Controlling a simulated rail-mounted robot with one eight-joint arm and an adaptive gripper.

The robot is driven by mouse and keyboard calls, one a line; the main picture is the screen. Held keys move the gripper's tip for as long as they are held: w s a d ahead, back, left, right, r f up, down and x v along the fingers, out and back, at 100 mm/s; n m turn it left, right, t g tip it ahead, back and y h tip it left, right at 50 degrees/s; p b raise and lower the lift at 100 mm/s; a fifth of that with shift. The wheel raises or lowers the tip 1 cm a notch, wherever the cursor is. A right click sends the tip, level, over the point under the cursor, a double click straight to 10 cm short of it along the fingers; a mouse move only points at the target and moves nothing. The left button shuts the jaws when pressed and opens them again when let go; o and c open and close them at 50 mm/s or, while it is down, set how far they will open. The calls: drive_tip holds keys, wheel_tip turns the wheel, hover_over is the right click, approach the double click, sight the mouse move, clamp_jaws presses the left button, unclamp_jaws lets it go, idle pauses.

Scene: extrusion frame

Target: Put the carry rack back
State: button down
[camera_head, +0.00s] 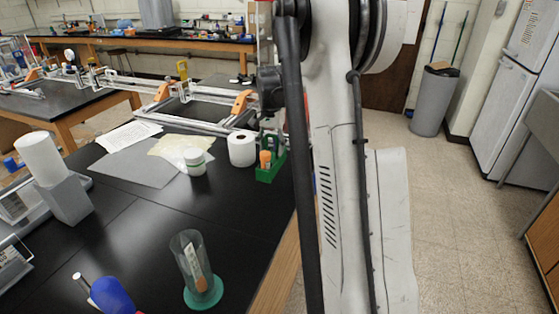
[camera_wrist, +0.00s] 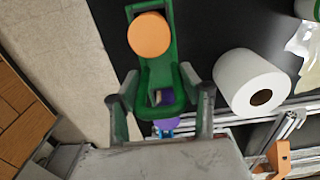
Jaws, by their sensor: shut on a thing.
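The green carry rack (camera_head: 277,168) is at the right edge of the black table in the head view, with an orange round-topped item (camera_head: 265,158) in it. In the wrist view the rack (camera_wrist: 155,68) runs up the middle, with the orange top (camera_wrist: 149,35) at its far end. My gripper (camera_wrist: 157,88) is shut on the rack, one finger on each side. Small purple and blue parts show below the rack between the fingers. My arm hides part of the head view, and I cannot tell whether the rack's base touches the table.
A paper roll (camera_head: 241,149) stands just left of the rack, with a white jar (camera_head: 195,162) nearby. A clear cylinder with a green base (camera_head: 203,290) stands at the front table edge. An aluminium extrusion frame (camera_head: 205,95) lies behind. Open floor is to the right.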

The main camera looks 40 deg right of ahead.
sight(281, 165)
drive_tip(key=d+f, duration=0.1)
drive_tip(key=s+d+f, duration=0.1)
drive_tip(key=d, duration=0.1)
drive_tip(key=shift+s+d, duration=0.1)
drive_tip(key=shift+f+p, duration=0.4)
drive_tip(key=shift+f, duration=1.6)
drive_tip(key=shift+f, duration=0.1)
drive_tip(key=c, duration=1)
unclamp_jaws()
drive_tip(key=shift+c, duration=0.2)
